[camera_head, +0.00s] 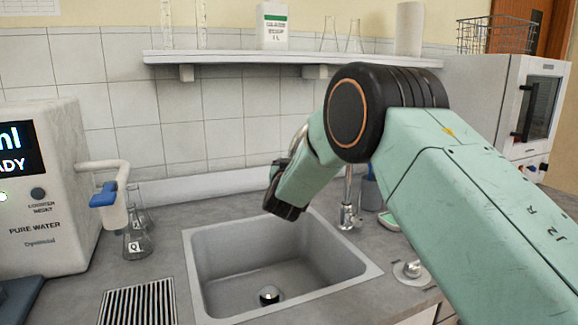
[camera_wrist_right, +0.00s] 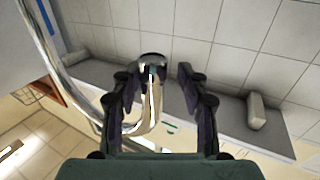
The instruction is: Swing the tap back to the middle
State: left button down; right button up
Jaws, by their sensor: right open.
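The chrome tap stands behind the sink (camera_head: 372,275); its base (camera_head: 348,217) and part of its upright pipe show in the head view. A piece of its curved top (camera_head: 298,138) shows left of my right forearm, which hides the rest. In the right wrist view, the tap's shiny bent spout (camera_wrist_right: 145,118) lies between the two dark fingers of my right gripper (camera_wrist_right: 155,76). The fingers are apart, with visible room at least on the right side of the spout. I cannot tell whether the left finger touches it. My left gripper is not in view.
A pure water dispenser (camera_head: 45,190) and flasks (camera_head: 137,240) stand left of the sink. A metal knob (camera_head: 412,268) and a green-edged dish (camera_head: 388,221) lie to the right. A shelf (camera_head: 230,57) with glassware runs along the wall above. The basin looks empty.

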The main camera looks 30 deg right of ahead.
jog(key=shift+s+d, duration=0.15)
jog(key=shift+s, duration=0.05)
jog(key=v, duration=1.2)
jog(key=shift+w, duration=0.15)
